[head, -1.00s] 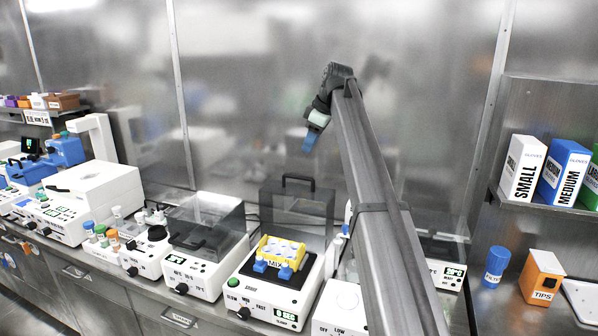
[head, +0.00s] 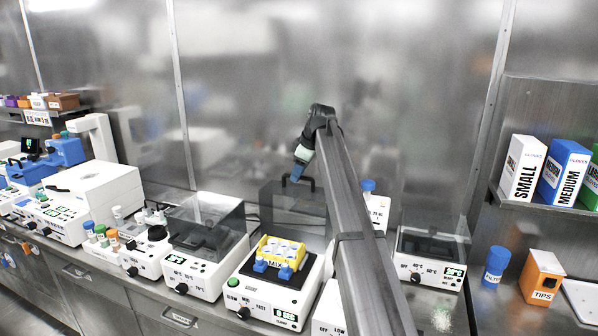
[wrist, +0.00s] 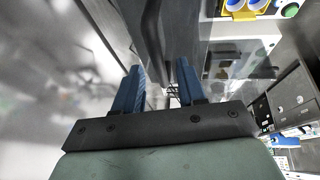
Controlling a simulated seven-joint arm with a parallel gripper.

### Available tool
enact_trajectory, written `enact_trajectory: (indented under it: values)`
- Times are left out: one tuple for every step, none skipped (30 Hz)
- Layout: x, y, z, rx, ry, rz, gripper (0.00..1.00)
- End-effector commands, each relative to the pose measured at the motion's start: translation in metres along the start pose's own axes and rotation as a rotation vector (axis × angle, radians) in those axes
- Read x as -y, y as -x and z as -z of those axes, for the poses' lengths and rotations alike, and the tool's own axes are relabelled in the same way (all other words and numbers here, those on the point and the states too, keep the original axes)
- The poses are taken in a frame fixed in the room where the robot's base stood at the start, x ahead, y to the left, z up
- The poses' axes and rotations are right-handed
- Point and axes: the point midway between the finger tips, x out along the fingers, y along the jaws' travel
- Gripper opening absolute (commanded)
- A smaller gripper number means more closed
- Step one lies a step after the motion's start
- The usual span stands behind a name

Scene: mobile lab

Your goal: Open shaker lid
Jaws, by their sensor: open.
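The shaker (head: 272,305) is a white box with a green button and a yellow rack (head: 281,250) on its dark platform. Its smoky see-through lid (head: 293,212) stands upright at the back, raised off the rack, with a dark handle on its top edge. My gripper (head: 297,172) is open, its blue fingers pointing down close to the handle. In the wrist view my gripper (wrist: 159,80) has both fingers apart, and a dark part, likely of the lid (wrist: 165,30), shows ahead. I cannot tell whether the fingers touch the handle.
Left of the shaker stands a white heater with a see-through lid (head: 205,222); another heater (head: 431,255) is at right. A blue filter tub (head: 495,267) and orange tips box (head: 541,277) stand further right. The metal wall is close behind.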

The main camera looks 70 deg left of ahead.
Motion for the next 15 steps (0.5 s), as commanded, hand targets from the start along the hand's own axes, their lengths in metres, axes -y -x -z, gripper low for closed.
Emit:
enact_trajectory:
  values:
    - [-0.0001, -0.0001, 0.0001, 0.0, 0.0, 0.0, 0.4]
    - [-0.0001, -0.0001, 0.0001, 0.0, 0.0, 0.0, 0.4]
    - [-0.0001, -0.0001, 0.0001, 0.0, 0.0, 0.0, 0.4]
    - [-0.0001, 0.0, 0.0001, 0.0, 0.0, 0.0, 0.4]
    - [-0.0001, 0.0, 0.0, 0.0, 0.0, 0.0, 0.4]
    - [-0.0001, 0.0001, 0.0001, 0.0, 0.0, 0.0, 0.38]
    - [-0.0001, 0.0001, 0.0001, 0.0, 0.0, 0.0, 0.35]
    - [-0.0001, 0.0001, 0.0, 0.0, 0.0, 0.0, 0.33]
    - [-0.0001, 0.0001, 0.0, 0.0, 0.0, 0.0, 0.29]
    - [-0.0001, 0.0001, 0.0, 0.0, 0.0, 0.0, 0.26]
    - [-0.0001, 0.0001, 0.0, 0.0, 0.0, 0.0, 0.23]
    - [-0.0001, 0.0001, 0.0, 0.0, 0.0, 0.0, 0.19]
    - [-0.0001, 0.0002, 0.0, 0.0, 0.0, 0.0, 0.16]
    - [-0.0001, 0.0002, 0.0, 0.0, 0.0, 0.0, 0.13]
    - [-0.0001, 0.0002, 0.0, 0.0, 0.0, 0.0, 0.1]
